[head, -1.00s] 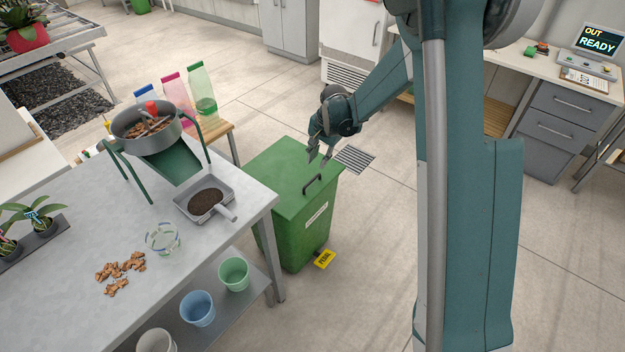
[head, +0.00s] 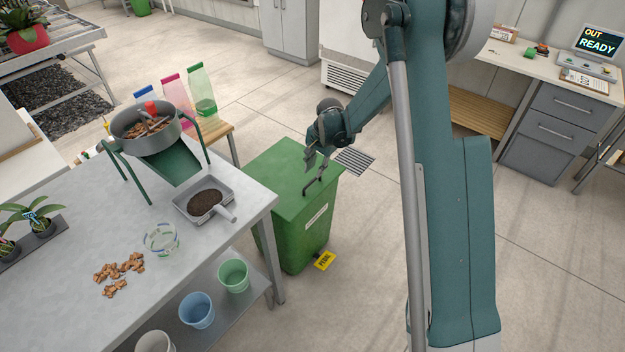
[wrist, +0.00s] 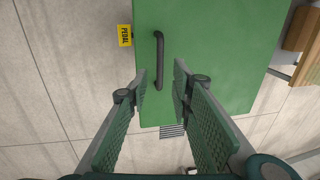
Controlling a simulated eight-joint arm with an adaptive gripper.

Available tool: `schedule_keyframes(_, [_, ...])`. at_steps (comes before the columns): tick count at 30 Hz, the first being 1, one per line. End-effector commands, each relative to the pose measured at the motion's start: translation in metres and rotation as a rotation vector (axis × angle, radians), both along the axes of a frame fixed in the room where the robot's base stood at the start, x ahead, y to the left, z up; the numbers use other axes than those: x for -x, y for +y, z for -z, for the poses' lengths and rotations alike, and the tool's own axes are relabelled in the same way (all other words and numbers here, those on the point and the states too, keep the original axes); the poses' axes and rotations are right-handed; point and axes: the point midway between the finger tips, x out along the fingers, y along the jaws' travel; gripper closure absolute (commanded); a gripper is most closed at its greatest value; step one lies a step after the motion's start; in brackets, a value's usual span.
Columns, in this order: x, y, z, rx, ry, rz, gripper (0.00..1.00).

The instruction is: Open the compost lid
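The compost bin (head: 290,232) is a green box with a flat green lid (head: 275,177), which lies shut. A dark bar handle (head: 313,184) stands on the lid near its right edge. My gripper (head: 316,170) is just above the lid at the handle's far end and points down. In the wrist view my gripper (wrist: 160,78) is open, and the handle (wrist: 159,58) runs between and beyond its fingertips. I cannot tell whether either finger touches it. A yellow pedal (head: 324,261) labelled PEDAL sits at the bin's foot and shows in the wrist view (wrist: 125,35).
A grey worktable (head: 215,262) with a dustpan of soil (head: 205,203), a sieve (head: 146,130) and bark pieces stands left of the bin. A wooden bench (head: 218,133) with several bottles is behind. The floor right of the bin is clear, with a drain grate (head: 355,160).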

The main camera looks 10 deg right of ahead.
Motion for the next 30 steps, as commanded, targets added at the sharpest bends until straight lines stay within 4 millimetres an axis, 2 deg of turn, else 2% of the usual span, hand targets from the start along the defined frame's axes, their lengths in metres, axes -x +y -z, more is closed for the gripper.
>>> schedule_keyframes(18, [-0.009, 0.009, 0.063, 0.000, 0.000, 0.000, 0.77])
schedule_keyframes(30, [-0.010, 0.010, 0.071, 0.000, 0.000, 0.000, 0.77])
